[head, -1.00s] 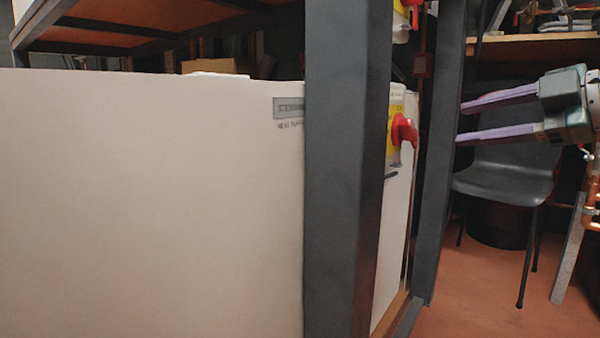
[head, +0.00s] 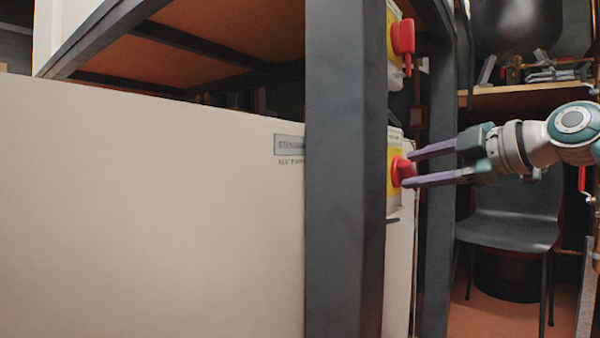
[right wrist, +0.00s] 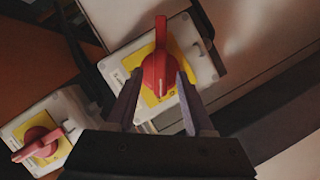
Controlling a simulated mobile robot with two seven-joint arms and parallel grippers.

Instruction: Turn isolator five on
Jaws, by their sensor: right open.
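An isolator with a red rotary handle (head: 397,171) on a yellow plate sits on the side of the white heat pump unit, partly behind a dark post. In the right wrist view its red handle (right wrist: 160,45) stands roughly upright in the picture. My right gripper (head: 408,169) is open, its purple fingers reaching in from the right. In the right wrist view the fingertips (right wrist: 159,80) lie on either side of the handle; I cannot tell whether they touch it. I cannot read a number on the isolator. My left gripper is not in view.
A second red-handled isolator (head: 403,38) is mounted above; the right wrist view shows another isolator (right wrist: 40,143) at lower left. Dark frame posts (head: 343,200) stand close by. A dark chair (head: 510,215) is behind my right arm.

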